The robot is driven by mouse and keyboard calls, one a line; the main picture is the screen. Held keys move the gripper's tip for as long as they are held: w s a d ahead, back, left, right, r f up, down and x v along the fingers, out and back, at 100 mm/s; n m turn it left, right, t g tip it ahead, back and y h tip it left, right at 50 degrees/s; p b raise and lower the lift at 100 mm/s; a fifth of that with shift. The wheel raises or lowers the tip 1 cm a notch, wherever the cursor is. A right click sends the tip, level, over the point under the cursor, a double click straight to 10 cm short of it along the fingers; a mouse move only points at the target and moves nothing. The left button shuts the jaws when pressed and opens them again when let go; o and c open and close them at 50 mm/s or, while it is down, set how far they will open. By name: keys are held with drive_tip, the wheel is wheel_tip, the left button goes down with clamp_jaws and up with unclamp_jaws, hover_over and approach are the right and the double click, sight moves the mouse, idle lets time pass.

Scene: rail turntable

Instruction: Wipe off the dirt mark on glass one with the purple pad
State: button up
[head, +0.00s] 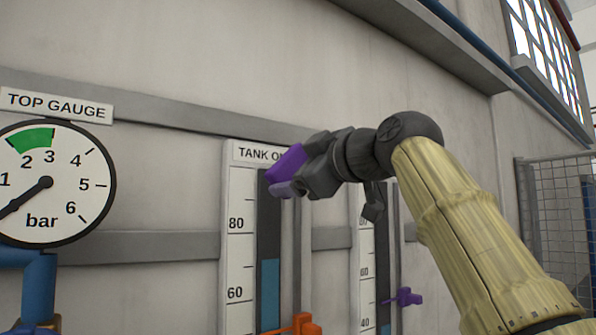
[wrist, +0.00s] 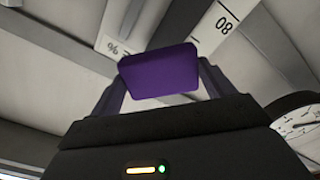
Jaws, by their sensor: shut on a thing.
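My gripper (head: 305,172) is shut on the purple pad (head: 287,166) and holds it in front of the upper part of the glass of tank one. The pad also fills the space between the fingers in the wrist view (wrist: 160,72). The tank one gauge (head: 240,195) has a scale at the left and a dark glass column (head: 269,235) with blue in its lower part. Its label is partly hidden by my gripper. I cannot tell whether the pad touches the glass. No dirt mark shows; the pad and gripper cover part of the glass.
A round top gauge (head: 45,200) hangs at the left. A second tank gauge (head: 366,260) stands at the right, partly behind my arm, with a purple valve handle (head: 405,297). An orange valve handle (head: 297,325) sits low below tank one. A grey ledge (head: 440,45) juts out above.

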drive_tip(key=b+v, duration=0.1)
drive_tip(key=v, duration=0.2)
idle(0.7)
